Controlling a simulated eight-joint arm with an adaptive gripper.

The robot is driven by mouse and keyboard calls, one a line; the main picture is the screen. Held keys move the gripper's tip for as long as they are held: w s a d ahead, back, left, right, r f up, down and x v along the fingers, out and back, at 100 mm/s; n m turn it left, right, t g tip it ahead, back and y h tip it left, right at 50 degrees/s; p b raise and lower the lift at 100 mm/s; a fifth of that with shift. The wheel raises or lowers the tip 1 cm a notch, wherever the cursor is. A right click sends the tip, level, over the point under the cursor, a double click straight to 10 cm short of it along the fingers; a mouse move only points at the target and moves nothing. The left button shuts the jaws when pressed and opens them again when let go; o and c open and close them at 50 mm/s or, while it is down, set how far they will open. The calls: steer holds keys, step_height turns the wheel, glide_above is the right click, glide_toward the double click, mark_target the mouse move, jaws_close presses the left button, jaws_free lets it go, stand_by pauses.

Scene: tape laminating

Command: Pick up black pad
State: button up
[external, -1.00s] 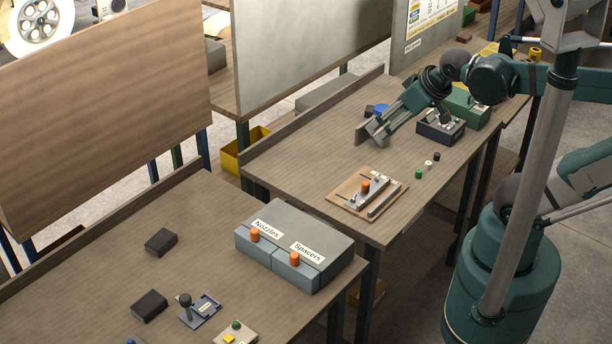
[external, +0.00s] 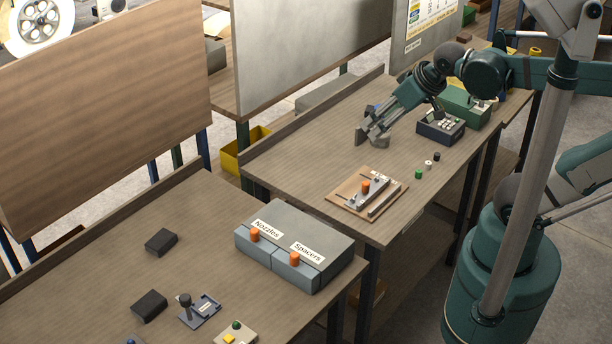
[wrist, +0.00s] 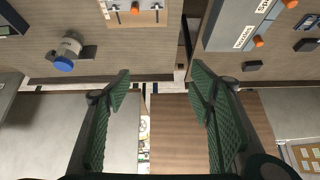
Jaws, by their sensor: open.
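Two black block-like pads (external: 161,242) and (external: 149,306) lie flat on the near bench in the external view. A dark block (wrist: 251,66) on the bench at right in the wrist view looks like one of them. In the external view my gripper (external: 370,136) hangs over the far bench, away from the near-bench pads.
A grey box with Nozzles and Spacers drawers (external: 294,245) stands on the near bench. A gap separates the benches. Upright panels (external: 100,130) stand behind.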

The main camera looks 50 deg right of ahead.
steer(key=w+a+r+m+g+y, duration=0.15)
steer(key=w+a+m, duration=0.25)
steer(key=w+a, duration=0.65)
steer(key=w+a+r+m+g, duration=0.2)
steer(key=w+a+m, duration=0.1)
steer(key=w+a, duration=0.8)
steer(key=m+g+h+p, duration=0.15)
steer(key=m+g, duration=0.25)
steer(key=m, duration=0.6)
glide_above(147, 303)
steer(key=shift+t, duration=0.25)
steer(key=f, duration=2.5)
steer(key=shift+w+d+f, duration=0.2)
steer(key=shift+d+f, duration=0.05)
steer(key=shift+d, duration=0.15)
steer(key=shift+s+a+f, duration=0.15)
steer(key=shift+a+f, duration=0.2)
steer(key=shift+f, duration=1.3)
